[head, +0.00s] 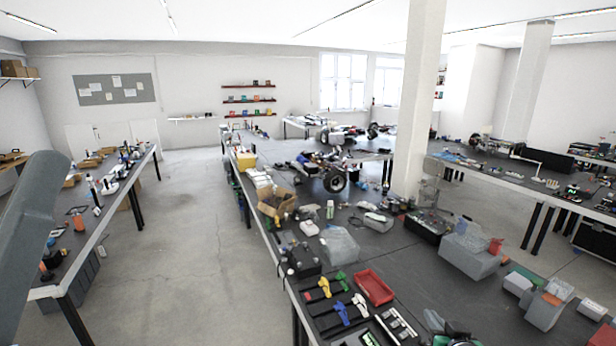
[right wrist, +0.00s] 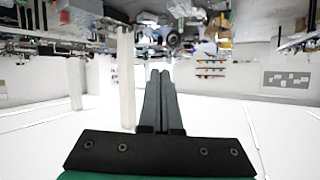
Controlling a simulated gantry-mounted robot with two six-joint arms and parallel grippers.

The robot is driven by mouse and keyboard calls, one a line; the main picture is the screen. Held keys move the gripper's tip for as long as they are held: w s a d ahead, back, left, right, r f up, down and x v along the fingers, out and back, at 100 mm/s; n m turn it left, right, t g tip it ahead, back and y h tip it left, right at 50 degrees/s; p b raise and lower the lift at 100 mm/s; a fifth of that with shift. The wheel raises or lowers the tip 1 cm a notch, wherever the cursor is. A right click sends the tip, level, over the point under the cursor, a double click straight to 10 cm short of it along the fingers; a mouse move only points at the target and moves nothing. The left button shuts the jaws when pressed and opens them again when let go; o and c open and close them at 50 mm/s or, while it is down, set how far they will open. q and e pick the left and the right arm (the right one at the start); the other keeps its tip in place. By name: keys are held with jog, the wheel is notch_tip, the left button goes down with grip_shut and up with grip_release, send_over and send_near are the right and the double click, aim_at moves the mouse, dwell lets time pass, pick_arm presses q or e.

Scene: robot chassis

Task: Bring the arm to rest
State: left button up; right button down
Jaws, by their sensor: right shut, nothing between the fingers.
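My right gripper (right wrist: 160,74) shows in the middle of the right wrist view. Its two dark fingers are together and nothing is between them. The fingers point out into the open room, apart from any object, and the room appears upside down behind them. In the head view, only a small dark part that may belong to this gripper shows at the bottom edge, right of the middle. A grey link of my own arm crosses the left edge of the head view. My left gripper is out of view.
A long dark bench (head: 345,262) runs ahead, holding a red tray (head: 374,287), a cardboard box (head: 276,203) and coloured clamps (head: 333,284). A pillar (head: 418,100) stands behind it. Another cluttered bench (head: 75,255) is at left. The floor (head: 190,240) between the benches is clear.

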jog(key=s+a+r+n+t+y+p, duration=0.1)
jog(key=s+a+r+t, duration=0.15)
jog(key=r, duration=0.75)
jog(key=s+a+r+t, duration=0.2)
jog(key=a+r+t, duration=0.1)
jog(key=r, duration=0.6)
jog(key=s+a+r+n+t+y+p, duration=0.1)
jog(key=s+a+r+t, duration=0.15)
jog(key=r, duration=0.75)
jog(key=s+a+r+n+t+y, duration=0.1)
jog(key=s+r+t, duration=0.5)
jog(key=s+r, duration=0.8)
jog(key=s, duration=0.4)
jog(key=shift+s+a+r+y, duration=0.25)
jog(key=shift+s+r+y, duration=0.05)
jog(key=shift+s+r, duration=0.1)
jog(key=shift+w, duration=0.15)
